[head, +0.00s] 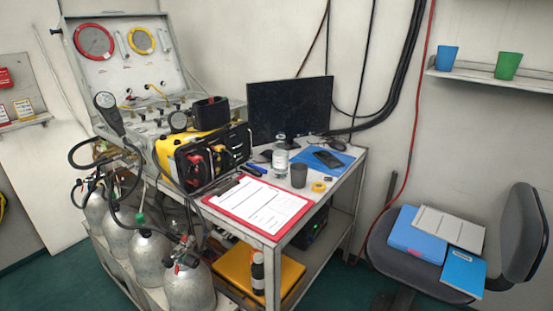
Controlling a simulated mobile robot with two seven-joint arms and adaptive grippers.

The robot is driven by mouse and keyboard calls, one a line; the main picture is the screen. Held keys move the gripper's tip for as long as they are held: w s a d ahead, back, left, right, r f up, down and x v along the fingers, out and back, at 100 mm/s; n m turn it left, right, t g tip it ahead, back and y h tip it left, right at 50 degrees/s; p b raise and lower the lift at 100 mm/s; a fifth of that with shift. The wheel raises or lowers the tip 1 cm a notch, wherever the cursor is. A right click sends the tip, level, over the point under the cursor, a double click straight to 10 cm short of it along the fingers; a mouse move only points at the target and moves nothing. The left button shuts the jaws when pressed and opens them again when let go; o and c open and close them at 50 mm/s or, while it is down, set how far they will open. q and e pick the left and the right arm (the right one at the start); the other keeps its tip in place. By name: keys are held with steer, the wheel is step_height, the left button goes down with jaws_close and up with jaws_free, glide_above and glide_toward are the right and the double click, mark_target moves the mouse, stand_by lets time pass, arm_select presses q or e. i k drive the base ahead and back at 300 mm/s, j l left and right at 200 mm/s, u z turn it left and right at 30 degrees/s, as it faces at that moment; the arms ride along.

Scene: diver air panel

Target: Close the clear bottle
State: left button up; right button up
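A clear bottle (280,157) stands upright on the desk in front of the monitor, between the yellow case and a dark cup. Its top is too small to tell whether a cap is on it. A small yellow ring-shaped object (319,186) lies on the desk to the right of the dark cup; I cannot tell whether it is a cap or a roll of tape. Neither of my grippers is in the head view.
The desk also holds a red clipboard (257,206), a dark cup (299,175), a monitor (290,108), a phone (328,159) and a yellow case (183,150). Gas cylinders (188,287) stand at the left. A chair (523,235) with folders stands at the right.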

mark_target(280, 147)
steer(key=i+l+u, duration=0.1)
steer(key=l, duration=0.35)
steer(key=i+l+u, duration=0.1)
steer(key=l, duration=0.35)
steer(key=i+l+u, duration=0.15)
steer(key=l, duration=0.3)
